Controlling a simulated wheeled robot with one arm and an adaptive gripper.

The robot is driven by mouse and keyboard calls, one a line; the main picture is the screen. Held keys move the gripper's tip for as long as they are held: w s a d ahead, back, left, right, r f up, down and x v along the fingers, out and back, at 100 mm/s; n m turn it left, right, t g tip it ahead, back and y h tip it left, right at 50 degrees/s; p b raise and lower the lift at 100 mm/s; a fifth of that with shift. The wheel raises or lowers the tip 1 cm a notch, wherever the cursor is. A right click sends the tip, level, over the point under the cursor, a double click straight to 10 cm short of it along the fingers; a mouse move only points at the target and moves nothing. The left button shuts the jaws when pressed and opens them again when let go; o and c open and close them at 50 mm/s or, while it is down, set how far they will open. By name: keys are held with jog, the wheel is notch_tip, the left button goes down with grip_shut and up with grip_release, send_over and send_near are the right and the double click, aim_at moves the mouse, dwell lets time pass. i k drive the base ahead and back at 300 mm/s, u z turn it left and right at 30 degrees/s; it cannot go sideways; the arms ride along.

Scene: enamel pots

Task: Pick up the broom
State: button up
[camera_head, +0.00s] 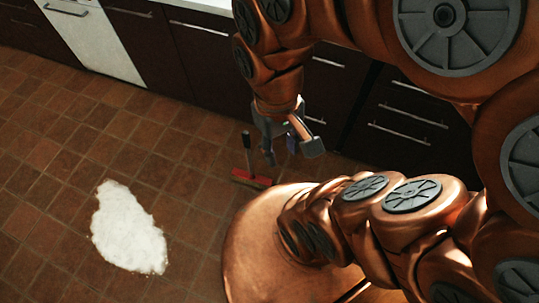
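The broom (251,179) is by the dark cabinets, with a red head low on the tiled floor and a short dark-topped handle (247,150) standing up from it. My gripper (291,153) hangs just to the right of the handle in the picture, with its two grey fingers spread apart. A small bluish-purple patch (292,143) shows between the fingers; I cannot tell what it is. The gripper looks apart from the broom. The right end of the broom head is close to my copper-coloured body, which may hide part of it.
A white pile of powder (128,228) lies on the brown floor tiles at the left. Dark cabinets (200,60) with metal handles and a white appliance front (95,38) line the back. The floor between the powder and the broom is clear.

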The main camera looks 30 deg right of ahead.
aim_at(249, 177)
jog(key=u, duration=1.65)
jog(key=i, duration=1.9)
jog(key=z, duration=2.85)
